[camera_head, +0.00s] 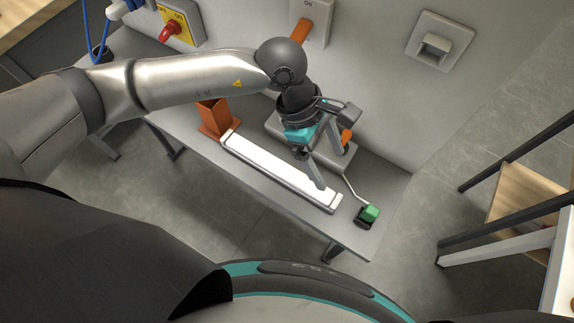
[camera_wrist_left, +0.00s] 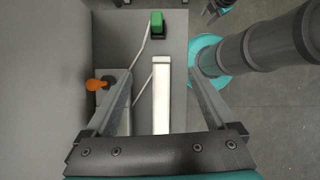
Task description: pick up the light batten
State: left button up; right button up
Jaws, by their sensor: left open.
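The light batten (camera_head: 280,172) is a long white bar with grey edges and end caps. It lies flat along the grey bench. In the left wrist view the batten (camera_wrist_left: 162,100) runs up the middle, between the two fingers. My left gripper (camera_head: 331,170) is above the bench near the batten's right end, with one finger crossing in front of it. In the wrist view the left gripper (camera_wrist_left: 161,74) is open and empty, with gaps on both sides of the batten. Contact cannot be told.
A green-topped block (camera_head: 370,213) with a cable sits just beyond the batten's right end. An orange holder (camera_head: 214,117) stands by its left end. A grey box (camera_head: 285,128) with an orange lever is behind it. The wall carries switches. The bench's front strip is clear.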

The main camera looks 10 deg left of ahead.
pick_arm(q)
jog(key=w+a+f+m+t+y, duration=0.15)
jog(key=w+a+y, duration=0.3)
jog(key=a, duration=0.65)
send_near(278, 166)
jog(key=shift+y, duration=0.35)
jog(key=f, duration=0.5)
jog(key=shift+w+d, duration=0.2)
jog(key=shift+d, duration=0.15)
jog(key=shift+s+f, duration=0.1)
jog(key=shift+f, duration=1.45)
jog(key=shift+s+f, duration=0.15)
jog(key=shift+f, duration=1.4)
grip_shut()
jog(key=shift+r, duration=0.1)
